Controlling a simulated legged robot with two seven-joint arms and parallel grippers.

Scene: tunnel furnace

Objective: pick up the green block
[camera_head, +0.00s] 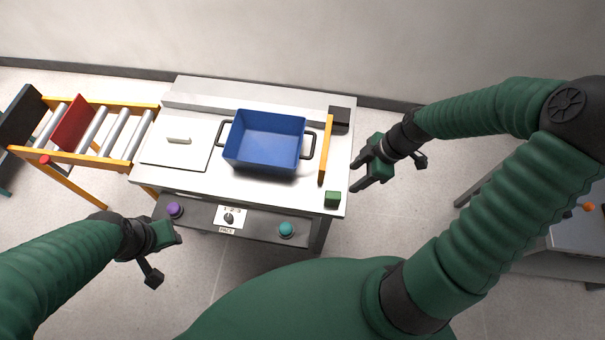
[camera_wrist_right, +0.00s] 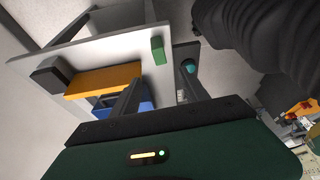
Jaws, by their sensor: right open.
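The green block (camera_head: 332,198) sits on the white table top (camera_head: 200,188) near its front right corner. It also shows in the right wrist view (camera_wrist_right: 158,50), beyond the fingers. My right gripper (camera_head: 357,180) is open and empty, just off the table's right edge, to the right of and a little behind the block. Its two fingers also show in the right wrist view (camera_wrist_right: 162,92), apart from the block. My left gripper (camera_head: 166,258) is in front of the table at the lower left, away from the block. Its fingers are not clear enough to judge.
A blue bin (camera_head: 265,140) with dark handles stands mid-table. An orange bar (camera_head: 326,150) and a dark block (camera_head: 340,115) are behind the green block. The front panel has a purple button (camera_head: 175,210) and a teal button (camera_head: 286,229). A roller conveyor (camera_head: 100,130) adjoins at left.

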